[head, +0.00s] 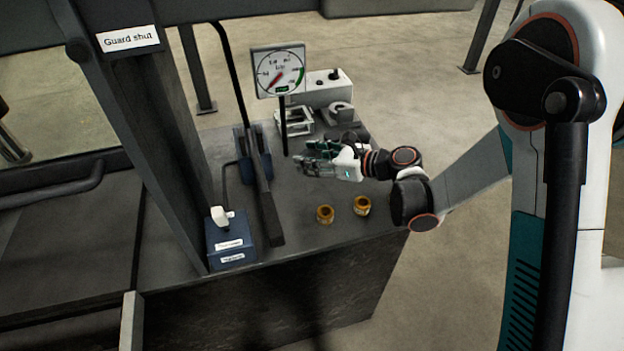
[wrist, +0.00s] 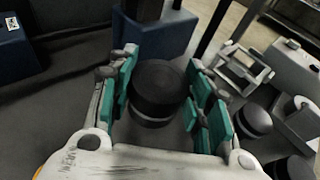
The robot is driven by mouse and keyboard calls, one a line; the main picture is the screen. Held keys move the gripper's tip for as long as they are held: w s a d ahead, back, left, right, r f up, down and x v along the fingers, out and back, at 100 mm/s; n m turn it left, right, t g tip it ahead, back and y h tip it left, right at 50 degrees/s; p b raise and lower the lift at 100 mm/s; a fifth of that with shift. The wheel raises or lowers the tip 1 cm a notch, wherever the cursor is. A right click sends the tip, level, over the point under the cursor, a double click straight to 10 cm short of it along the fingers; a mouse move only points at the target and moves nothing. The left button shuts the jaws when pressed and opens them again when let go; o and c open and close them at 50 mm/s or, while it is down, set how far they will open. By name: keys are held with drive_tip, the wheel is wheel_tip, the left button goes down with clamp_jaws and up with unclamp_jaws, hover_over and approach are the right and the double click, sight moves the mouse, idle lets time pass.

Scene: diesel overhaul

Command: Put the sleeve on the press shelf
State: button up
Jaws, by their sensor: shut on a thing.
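My gripper (head: 310,156) is over the grey bench top, to the left of my forearm in the head view. In the wrist view its teal-padded fingers (wrist: 163,88) are shut on a dark round cylinder (wrist: 158,78), one set of pads on each side. I cannot tell for sure whether this cylinder is the sleeve; in the head view the fingers mostly hide it. No part is clearly marked as the press shelf; a dark press frame (head: 150,110) labelled "Guard shut" stands at the left.
A dial gauge (head: 279,72) stands on a post behind my gripper. A blue box with a white switch (head: 231,243) sits at the front left. A dark bar with blue sides (head: 262,190), a white open frame (head: 294,121) and a pale box (head: 328,92) are also on the bench.

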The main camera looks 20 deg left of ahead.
drive_tip(key=shift+f+b, duration=1)
drive_tip(key=shift+f, duration=2)
drive_tip(key=o, duration=1.3)
drive_tip(key=shift+f, duration=0.1)
drive_tip(key=shift+d+r, duration=0.25)
drive_tip(key=p+v, duration=0.4)
drive_tip(key=v, duration=0.7)
drive_tip(key=shift+s+d, duration=0.1)
drive_tip(key=shift+d, duration=0.2)
drive_tip(key=shift+r, duration=0.1)
